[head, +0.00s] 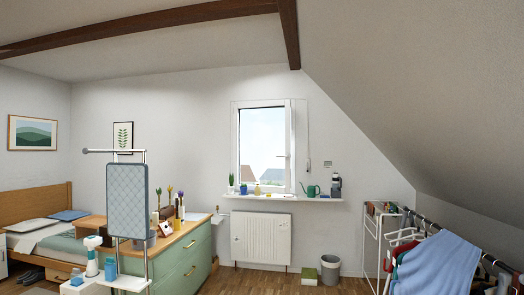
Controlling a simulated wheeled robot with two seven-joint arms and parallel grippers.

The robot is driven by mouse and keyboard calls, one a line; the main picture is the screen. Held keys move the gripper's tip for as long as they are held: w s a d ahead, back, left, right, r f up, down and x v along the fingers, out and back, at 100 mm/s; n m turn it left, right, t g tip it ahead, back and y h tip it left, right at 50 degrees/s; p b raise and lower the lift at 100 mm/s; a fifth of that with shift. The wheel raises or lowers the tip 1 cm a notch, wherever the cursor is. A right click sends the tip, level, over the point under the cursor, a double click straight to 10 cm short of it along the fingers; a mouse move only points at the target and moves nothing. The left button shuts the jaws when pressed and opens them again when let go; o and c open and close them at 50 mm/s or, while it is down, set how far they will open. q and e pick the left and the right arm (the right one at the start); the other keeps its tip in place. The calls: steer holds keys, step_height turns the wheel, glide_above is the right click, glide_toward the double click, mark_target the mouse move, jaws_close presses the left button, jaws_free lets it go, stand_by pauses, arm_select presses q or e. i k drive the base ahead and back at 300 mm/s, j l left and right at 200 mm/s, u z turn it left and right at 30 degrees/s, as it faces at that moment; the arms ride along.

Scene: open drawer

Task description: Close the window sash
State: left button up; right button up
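The window sash (288,128) is white, in the far wall, with sky and house roofs seen through its glass. A small handle (287,154) shows on its right upright. The right side of the window looks thick and stepped, but I cannot tell from here how far the sash stands open. A window sill (300,198) with several small items runs below it. Neither of my grippers is in view.
A green watering can (312,190) and a dark-and-silver item (336,185) stand on the sill's right. A radiator (262,238) is below. A green dresser (188,262) and a quilted blue panel (127,200) are left; a clothes rail (455,240) is right. Floor shows between.

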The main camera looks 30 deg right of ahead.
mark_target(237, 108)
steer(key=i+l+z, duration=0.3)
steer(key=i, duration=0.15)
steer(key=i+l+z, duration=0.15)
steer(key=i+z, duration=0.5)
steer(key=i, duration=1.6)
